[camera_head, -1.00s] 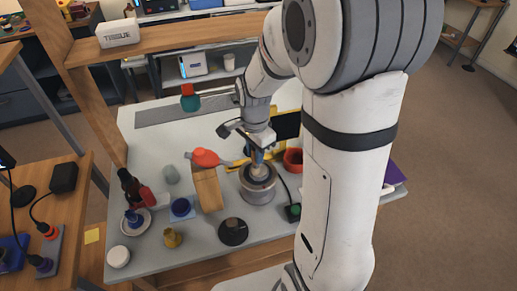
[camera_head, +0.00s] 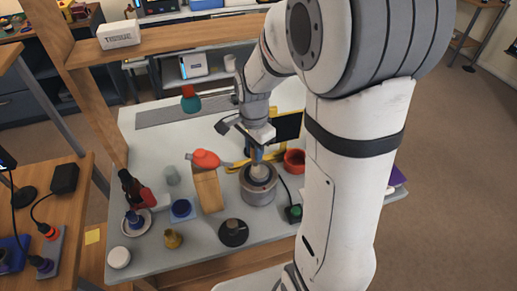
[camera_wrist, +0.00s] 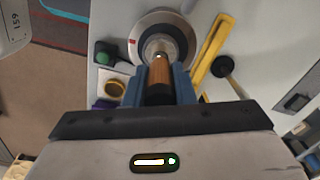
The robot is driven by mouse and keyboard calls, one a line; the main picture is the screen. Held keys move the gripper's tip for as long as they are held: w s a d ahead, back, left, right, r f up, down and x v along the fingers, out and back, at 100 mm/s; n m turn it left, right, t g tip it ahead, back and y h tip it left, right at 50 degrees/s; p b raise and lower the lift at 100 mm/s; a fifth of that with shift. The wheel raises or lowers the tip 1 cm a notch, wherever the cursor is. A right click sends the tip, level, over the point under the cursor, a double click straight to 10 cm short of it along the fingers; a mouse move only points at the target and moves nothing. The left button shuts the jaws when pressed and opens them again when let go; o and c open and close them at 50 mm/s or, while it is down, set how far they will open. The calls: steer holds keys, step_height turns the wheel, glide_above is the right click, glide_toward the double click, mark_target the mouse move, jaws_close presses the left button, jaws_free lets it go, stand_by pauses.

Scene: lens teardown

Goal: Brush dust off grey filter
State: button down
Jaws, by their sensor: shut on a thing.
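My gripper (camera_wrist: 159,88) has blue fingers shut on a brush (camera_wrist: 160,70) with a brown and black handle, which points away from the wrist camera. In the head view my gripper (camera_head: 257,152) is right above a grey round stand (camera_head: 258,190). A pale grey disc, likely the grey filter (camera_head: 259,173), lies on top of the stand. In the wrist view the brush's far end is over the middle of the stand (camera_wrist: 138,30). Its bristles cannot be made out, nor can I tell whether they touch the disc. Any dust is too small to see.
A wooden block (camera_head: 208,190) with a red-orange blower (camera_head: 206,158) stands left of the stand. A red-orange bowl (camera_head: 294,160) is on the right, with a green button box (camera_head: 294,213) in front of it. A black disc-shaped piece (camera_head: 233,232) stands at the front.

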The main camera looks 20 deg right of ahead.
steer(key=shift+w+r+p, duration=0.25)
steer(key=shift+r+p, duration=0.25)
steer(key=shift+r, duration=0.5)
steer(key=shift+s+r+p, duration=0.15)
steer(key=shift+r+p, duration=1.4)
steer(key=shift+r, duration=0.65)
steer(key=shift+f, duration=0.15)
